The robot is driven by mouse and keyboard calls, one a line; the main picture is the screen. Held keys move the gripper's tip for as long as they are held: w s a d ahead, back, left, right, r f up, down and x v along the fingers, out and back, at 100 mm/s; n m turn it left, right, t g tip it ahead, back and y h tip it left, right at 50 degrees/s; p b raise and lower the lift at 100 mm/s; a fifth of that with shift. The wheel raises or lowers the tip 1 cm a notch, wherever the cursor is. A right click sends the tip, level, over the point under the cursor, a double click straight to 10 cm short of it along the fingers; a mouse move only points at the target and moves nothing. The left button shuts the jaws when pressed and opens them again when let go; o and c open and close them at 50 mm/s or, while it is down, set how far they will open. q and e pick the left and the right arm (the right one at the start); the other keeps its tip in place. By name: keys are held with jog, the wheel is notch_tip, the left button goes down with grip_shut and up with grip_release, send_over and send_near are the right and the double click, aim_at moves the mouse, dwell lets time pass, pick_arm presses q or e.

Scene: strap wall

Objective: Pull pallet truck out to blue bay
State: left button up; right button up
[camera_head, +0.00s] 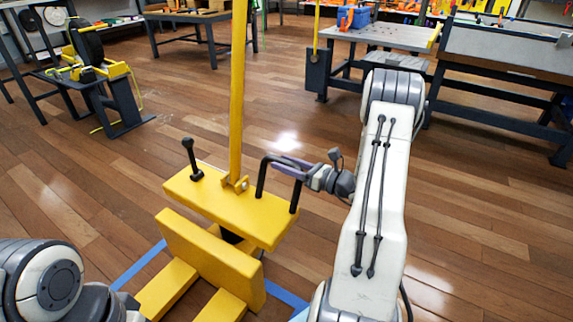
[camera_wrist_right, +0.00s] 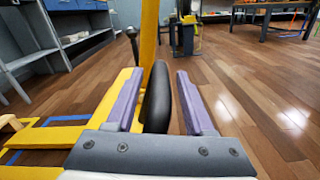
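The yellow pallet truck (camera_head: 215,203) stands on the floor at lower centre, with two forks toward me, a tall yellow post and a black lever. A black loop handle (camera_head: 262,180) rises from its right end. My right gripper (camera_head: 283,164) is at this handle. In the right wrist view the black handle (camera_wrist_right: 158,95) lies between its two purple fingers (camera_wrist_right: 158,92), which stand apart with a visible gap on the right. Blue floor lines (camera_head: 139,266) show on both sides of the truck; their full outline is hidden. My left arm shows at bottom left, its gripper out of view.
A dark workbench (camera_head: 480,85) stands at right, and a metal-topped table (camera_head: 385,36) at back right. A dark stand with a yellow clamp and black wheel (camera_head: 90,75) is at upper left. The wooden floor between is clear.

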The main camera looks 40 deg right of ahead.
grip_shut()
jog(key=shift+d, duration=0.1)
dwell(1.1)
